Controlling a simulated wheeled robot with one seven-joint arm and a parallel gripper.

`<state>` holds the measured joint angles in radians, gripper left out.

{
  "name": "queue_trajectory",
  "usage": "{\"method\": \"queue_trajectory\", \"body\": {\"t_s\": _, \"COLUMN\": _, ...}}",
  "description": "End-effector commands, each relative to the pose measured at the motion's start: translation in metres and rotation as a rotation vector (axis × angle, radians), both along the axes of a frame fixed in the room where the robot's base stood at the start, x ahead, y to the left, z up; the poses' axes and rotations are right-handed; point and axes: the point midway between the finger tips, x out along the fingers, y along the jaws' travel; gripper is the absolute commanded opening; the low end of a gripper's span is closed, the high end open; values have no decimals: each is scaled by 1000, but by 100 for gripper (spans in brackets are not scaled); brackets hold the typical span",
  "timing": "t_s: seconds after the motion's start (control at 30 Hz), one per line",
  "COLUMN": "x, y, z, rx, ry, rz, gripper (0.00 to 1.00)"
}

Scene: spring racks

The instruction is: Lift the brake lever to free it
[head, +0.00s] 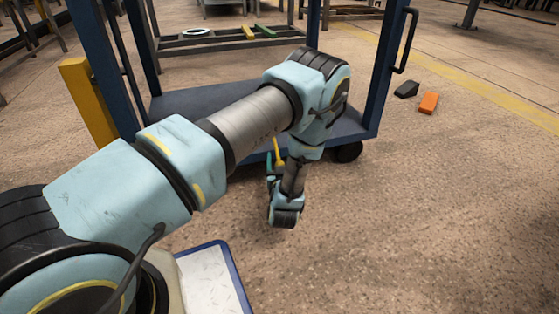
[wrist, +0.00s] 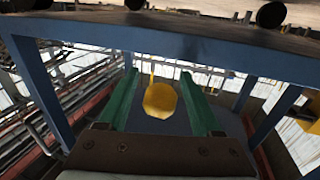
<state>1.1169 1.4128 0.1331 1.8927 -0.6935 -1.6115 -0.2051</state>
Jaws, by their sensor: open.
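The yellow brake lever (head: 278,152) shows as a thin yellow piece at the near lower edge of a blue cart (head: 205,105). In the wrist view its rounded yellow end (wrist: 160,100) and thin stem lie between the two green fingers of my gripper (wrist: 160,75). The fingers are open, with a gap on each side of the yellow end. I cannot tell its depth relative to the fingertips. In the head view my gripper (head: 270,165) is low beside the cart's edge, and my arm partly hides it.
The cart has blue posts, a black handle (head: 405,40) and a dark wheel (head: 348,152). A yellow post (head: 88,103) stands at its left. An orange block (head: 429,103) and a black wedge (head: 407,89) lie on the floor at right. The near right floor is clear.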

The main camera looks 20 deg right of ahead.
Motion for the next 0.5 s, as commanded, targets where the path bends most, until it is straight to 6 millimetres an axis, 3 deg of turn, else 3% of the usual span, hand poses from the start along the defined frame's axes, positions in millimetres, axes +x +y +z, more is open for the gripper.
{"method": "queue_trajectory", "body": {"t_s": 0.07, "x": 0, "y": 0, "z": 0, "rx": 0, "ry": 0, "rz": 0, "gripper": 63}}
{"method": "queue_trajectory", "body": {"t_s": 0.5, "x": 0, "y": 0, "z": 0, "rx": 0, "ry": 0, "rz": 0, "gripper": 13}}
